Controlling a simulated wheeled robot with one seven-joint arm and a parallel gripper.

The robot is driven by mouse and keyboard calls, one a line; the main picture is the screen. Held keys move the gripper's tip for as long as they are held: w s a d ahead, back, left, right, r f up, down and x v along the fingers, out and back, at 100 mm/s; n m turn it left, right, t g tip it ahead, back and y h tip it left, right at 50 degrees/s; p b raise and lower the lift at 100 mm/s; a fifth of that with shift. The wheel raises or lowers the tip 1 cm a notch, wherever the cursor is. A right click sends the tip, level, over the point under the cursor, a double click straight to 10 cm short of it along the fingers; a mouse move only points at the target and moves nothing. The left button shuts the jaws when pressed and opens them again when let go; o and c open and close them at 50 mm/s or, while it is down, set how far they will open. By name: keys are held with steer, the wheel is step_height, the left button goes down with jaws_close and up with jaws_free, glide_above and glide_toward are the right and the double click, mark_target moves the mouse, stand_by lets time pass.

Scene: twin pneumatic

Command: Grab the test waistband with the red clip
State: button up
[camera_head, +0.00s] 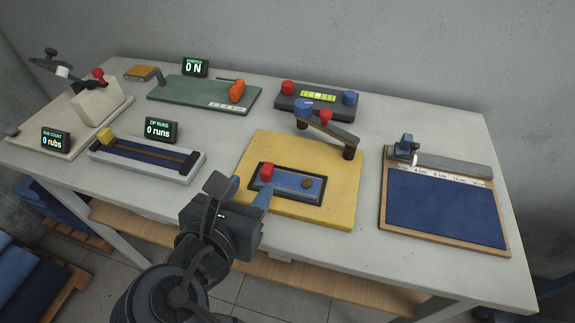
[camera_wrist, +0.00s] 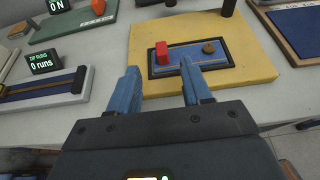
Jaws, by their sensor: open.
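A red block (camera_head: 267,172) sits at the left end of a blue strip in a dark frame (camera_head: 313,196) on a yellow board (camera_head: 335,158). The block also shows in the wrist view (camera_wrist: 162,52), with a round brown knob (camera_wrist: 208,48) to its right. An orange-red piece (camera_head: 237,91) lies on a green board (camera_head: 187,93) beside a stretch display reading 0 N. I cannot tell for sure which of these is the waistband's red clip. My gripper (camera_head: 250,190) is open and empty at the yellow board's near left edge. Its blue fingers (camera_wrist: 159,78) are short of the red block and apart from it.
A lever arm (camera_head: 327,127) with blue and red knobs stands on the yellow board's back. A zip tray (camera_head: 147,158) lies left, a blue cloth board (camera_head: 443,206) right. A dark box (camera_head: 318,97) with red and blue knobs is behind. Bare tabletop separates them.

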mark_target(266, 169)
steer(key=x, duration=0.7)
steer(key=shift+w+d, duration=0.15)
steer(key=shift+c, duration=0.3)
jaws_close()
